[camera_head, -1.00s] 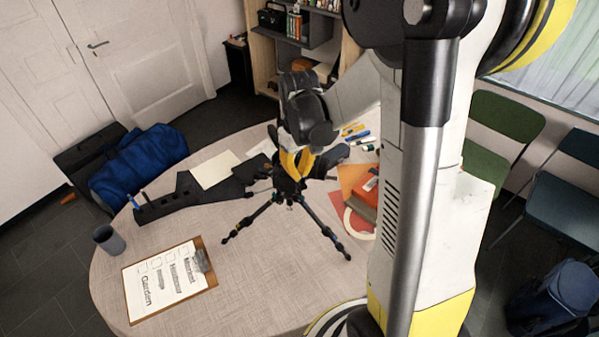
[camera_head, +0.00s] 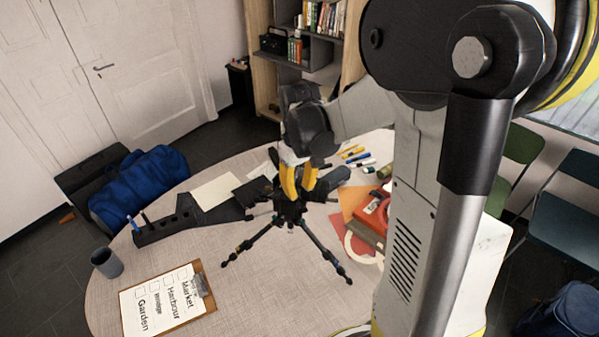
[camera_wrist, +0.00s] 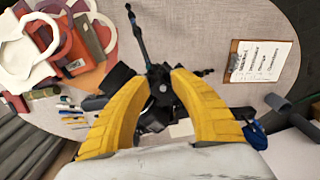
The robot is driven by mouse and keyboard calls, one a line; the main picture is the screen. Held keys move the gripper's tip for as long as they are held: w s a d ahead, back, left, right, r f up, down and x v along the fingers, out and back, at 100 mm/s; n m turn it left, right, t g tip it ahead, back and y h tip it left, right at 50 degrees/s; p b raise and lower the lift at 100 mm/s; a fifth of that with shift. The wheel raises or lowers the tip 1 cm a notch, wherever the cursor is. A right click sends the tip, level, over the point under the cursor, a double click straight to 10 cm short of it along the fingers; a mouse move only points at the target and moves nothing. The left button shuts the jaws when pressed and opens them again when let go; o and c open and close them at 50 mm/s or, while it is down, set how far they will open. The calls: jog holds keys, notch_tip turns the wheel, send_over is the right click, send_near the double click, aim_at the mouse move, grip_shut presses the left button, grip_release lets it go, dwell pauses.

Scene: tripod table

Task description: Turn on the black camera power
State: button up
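A black tripod (camera_head: 262,240) stands on the table with its legs spread; one leg also shows in the wrist view (camera_wrist: 138,34). A dark body, probably the black camera (camera_wrist: 157,112), is at the tripod head between and below my fingers in the wrist view. In the head view my gripper and arm mostly hide it. My gripper (camera_head: 299,192) points down over the tripod head. Its two yellow fingers stand apart in the wrist view (camera_wrist: 160,76), one on each side of the dark body. Contact cannot be told, and no power switch can be made out.
The round table (camera_head: 200,255) holds a clipboard (camera_head: 165,303), a grey cup (camera_head: 107,263), a black pen holder (camera_head: 187,220), markers (camera_head: 357,160) and a red object (camera_head: 374,213) at the right. Bare tabletop lies in front of the tripod. Chairs (camera_head: 563,215) stand at the right.

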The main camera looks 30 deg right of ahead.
aim_at(299, 198)
notch_tip(299, 198, up, 9)
jog(key=shift+a, duration=0.1)
dwell(0.6)
